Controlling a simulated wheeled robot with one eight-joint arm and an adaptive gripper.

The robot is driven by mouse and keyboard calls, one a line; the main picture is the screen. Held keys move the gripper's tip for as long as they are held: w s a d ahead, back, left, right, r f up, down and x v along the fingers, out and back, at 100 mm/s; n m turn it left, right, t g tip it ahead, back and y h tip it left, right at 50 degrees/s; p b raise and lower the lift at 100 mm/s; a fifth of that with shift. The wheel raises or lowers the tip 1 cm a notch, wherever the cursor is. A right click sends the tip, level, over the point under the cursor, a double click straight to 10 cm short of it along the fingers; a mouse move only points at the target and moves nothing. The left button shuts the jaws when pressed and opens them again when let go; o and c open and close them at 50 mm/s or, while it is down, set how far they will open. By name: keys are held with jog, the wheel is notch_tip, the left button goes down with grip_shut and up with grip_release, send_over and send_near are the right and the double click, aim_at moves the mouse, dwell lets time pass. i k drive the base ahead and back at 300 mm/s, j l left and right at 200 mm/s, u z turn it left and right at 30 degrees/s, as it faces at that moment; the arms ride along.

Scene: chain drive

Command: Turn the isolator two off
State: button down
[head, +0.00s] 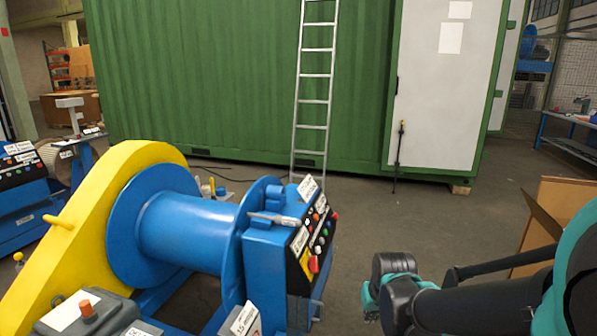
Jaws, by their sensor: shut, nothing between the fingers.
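A blue control box (270,258) stands at the right end of a blue drum beside a yellow guard. Its dark sloping panel (303,272) carries several buttons and lamps. A red switch handle (313,264) sits on a yellow plate low on that panel; the direction of its handle is too small to tell. Another panel (20,168) with buttons is on the blue machine at the far left. The labels are too small to read, so I cannot tell which control is isolator two. My folded arm is at the lower right; its gripper does not show.
The yellow guard (90,235) and blue drum (190,230) fill the lower left. A grey box with an orange knob (87,308) is in front. A ladder (313,100) leans on the green container (200,80). Open floor (420,220) lies right of the control box.

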aim_at(312, 264)
jog(key=i+l+u, duration=0.3)
jog(key=i+l, duration=0.15)
jog(key=l, duration=0.2)
jog(key=i+l+u, duration=0.3)
jog(key=l, duration=0.4)
jog(key=i+l+u, duration=0.15)
jog(key=i+l, duration=0.15)
jog(key=l, duration=0.15)
jog(key=i+l+u, duration=0.15)
jog(key=l, duration=0.25)
jog(key=k+j+z, duration=0.15)
jog(key=z, duration=0.35)
jog(key=k+j+z, duration=0.15)
jog(key=z, duration=0.3)
jog(key=k+j+z, duration=0.1)
jog(key=k+z, duration=0.3)
jog(key=k, duration=1)
